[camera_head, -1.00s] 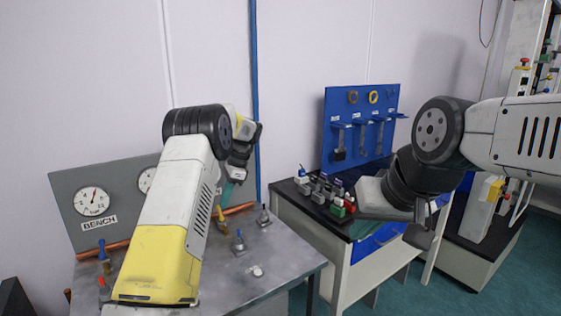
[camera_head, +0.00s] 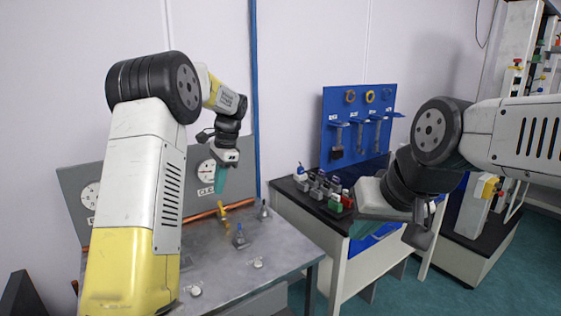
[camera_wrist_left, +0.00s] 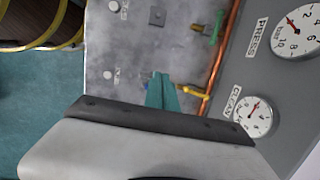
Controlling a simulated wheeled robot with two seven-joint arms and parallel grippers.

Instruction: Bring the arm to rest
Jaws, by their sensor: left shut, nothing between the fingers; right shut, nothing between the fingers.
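My left arm rises from the lower left in the head view and bends over the grey metal bench (camera_head: 225,285). Its left gripper (camera_head: 220,182) points down above the back of the bench, with teal fingers shut and nothing between them. The teal fingers also show in the left wrist view (camera_wrist_left: 162,93), with the bench surface beyond them. My right arm comes in from the right, folded at the elbow. Its right gripper (camera_head: 420,236) hangs in front of the black-topped table; its fingertips are hard to make out, and it appears shut and empty.
A gauge panel (camera_head: 72,190) stands behind the bench, with a copper pipe (camera_head: 200,215), a yellow-handled valve (camera_head: 223,212) and a blue-handled valve (camera_head: 240,238). A blue tool board (camera_head: 350,125) and small coloured parts (camera_head: 325,192) are on the black-topped table (camera_head: 285,188).

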